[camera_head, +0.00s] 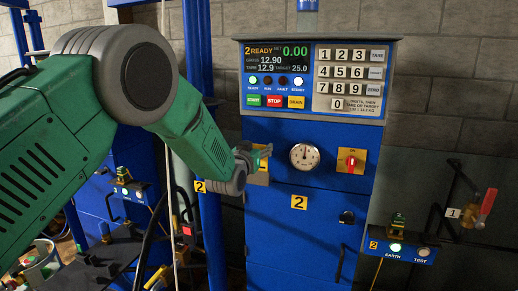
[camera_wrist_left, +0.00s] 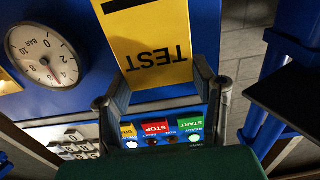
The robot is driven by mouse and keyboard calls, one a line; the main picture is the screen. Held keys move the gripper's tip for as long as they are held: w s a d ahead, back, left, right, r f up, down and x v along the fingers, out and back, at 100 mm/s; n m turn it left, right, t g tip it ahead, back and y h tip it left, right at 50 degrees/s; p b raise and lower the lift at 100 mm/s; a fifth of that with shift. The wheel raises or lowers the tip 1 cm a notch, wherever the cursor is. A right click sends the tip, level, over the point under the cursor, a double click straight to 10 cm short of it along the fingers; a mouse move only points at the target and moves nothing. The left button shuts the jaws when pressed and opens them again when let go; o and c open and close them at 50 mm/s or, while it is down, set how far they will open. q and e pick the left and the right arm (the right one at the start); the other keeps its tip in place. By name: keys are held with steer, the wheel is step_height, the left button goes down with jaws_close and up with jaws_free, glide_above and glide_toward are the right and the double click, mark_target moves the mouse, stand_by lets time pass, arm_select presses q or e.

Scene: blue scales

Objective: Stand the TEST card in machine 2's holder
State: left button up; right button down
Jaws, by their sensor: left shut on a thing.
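The yellow TEST card (camera_wrist_left: 152,40) is between the fingers of my left gripper (camera_wrist_left: 160,88) in the left wrist view; its lettering is upside down there. In the head view my left gripper (camera_head: 256,152) is shut on the card, close in front of the left side of machine 2 (camera_head: 300,240), left of its gauge. A small yellow patch (camera_head: 263,165) shows by the fingers. The gripper hides most of the card and holder area, so I cannot tell whether the card touches or sits in the holder. My right gripper is not in view.
The gauge (camera_head: 304,156) and red switch (camera_head: 351,161) are right of the gripper. The control panel (camera_head: 313,80) is above. A blue post (camera_head: 212,235) stands left of the machine. The EARTH/TEST box (camera_head: 402,250) and a red-handled valve (camera_head: 486,205) are at the right.

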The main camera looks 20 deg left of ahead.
arm_select(q)
steer(key=shift+f+b, duration=0.55)
steer(key=shift+f, duration=0.3)
steer(key=o, duration=1.3)
steer(key=s, duration=1.2)
steer(key=shift+a, duration=0.1)
steer(key=shift+f, duration=0.15)
